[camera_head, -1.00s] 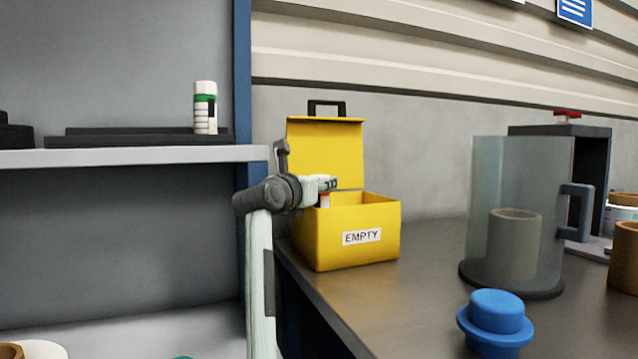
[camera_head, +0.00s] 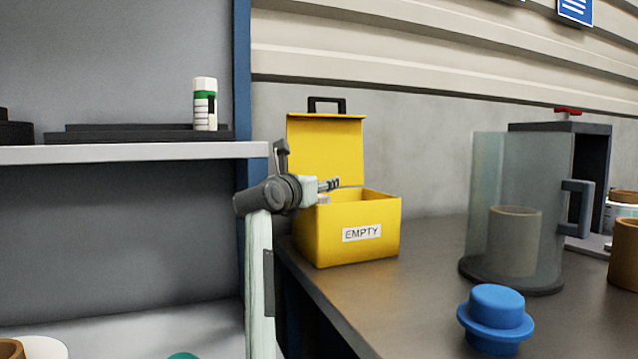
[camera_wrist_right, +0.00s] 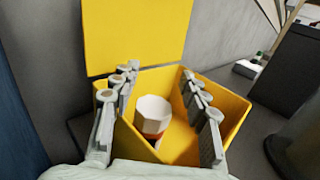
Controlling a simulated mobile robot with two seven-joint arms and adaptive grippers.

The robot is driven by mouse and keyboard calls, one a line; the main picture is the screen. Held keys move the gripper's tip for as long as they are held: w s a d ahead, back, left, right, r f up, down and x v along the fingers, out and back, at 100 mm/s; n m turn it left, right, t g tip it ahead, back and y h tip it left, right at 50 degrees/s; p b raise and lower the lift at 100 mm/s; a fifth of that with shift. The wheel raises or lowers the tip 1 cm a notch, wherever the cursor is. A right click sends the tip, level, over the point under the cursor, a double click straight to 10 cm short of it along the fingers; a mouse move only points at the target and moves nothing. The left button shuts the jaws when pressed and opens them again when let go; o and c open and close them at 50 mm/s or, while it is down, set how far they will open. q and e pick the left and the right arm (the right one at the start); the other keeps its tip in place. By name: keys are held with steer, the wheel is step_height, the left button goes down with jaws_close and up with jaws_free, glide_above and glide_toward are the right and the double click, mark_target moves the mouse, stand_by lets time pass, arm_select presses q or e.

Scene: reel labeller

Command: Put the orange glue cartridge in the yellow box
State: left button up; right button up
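The yellow box (camera_head: 330,238), labelled EMPTY, stands on the dark bench with its lid (camera_head: 325,150) raised. My right gripper (camera_head: 332,184) is over the box's near left part. In the right wrist view its fingers (camera_wrist_right: 158,80) are spread, with gaps on both sides of the orange glue cartridge (camera_wrist_right: 152,113). The cartridge shows a white top and an orange band, and is inside the box near a corner. Its lower part is hidden. In the head view only its pale top (camera_head: 323,198) shows at the rim. My left gripper is not in view.
A blue capped object (camera_head: 495,318) and a clear, handled guard (camera_head: 490,190) around a tan cylinder (camera_head: 514,240) are on the bench at right.

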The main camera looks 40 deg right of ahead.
steer(key=shift+o, duration=0.7)
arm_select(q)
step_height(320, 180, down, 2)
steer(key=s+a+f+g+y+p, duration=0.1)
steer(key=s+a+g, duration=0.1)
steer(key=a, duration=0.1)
arm_select(e)
steer(key=shift+r, duration=0.75)
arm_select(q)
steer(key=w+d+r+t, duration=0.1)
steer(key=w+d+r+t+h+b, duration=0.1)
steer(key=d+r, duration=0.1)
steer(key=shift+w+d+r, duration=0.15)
arm_select(e)
steer(key=v, duration=1.2)
steer(key=shift+f, duration=0.15)
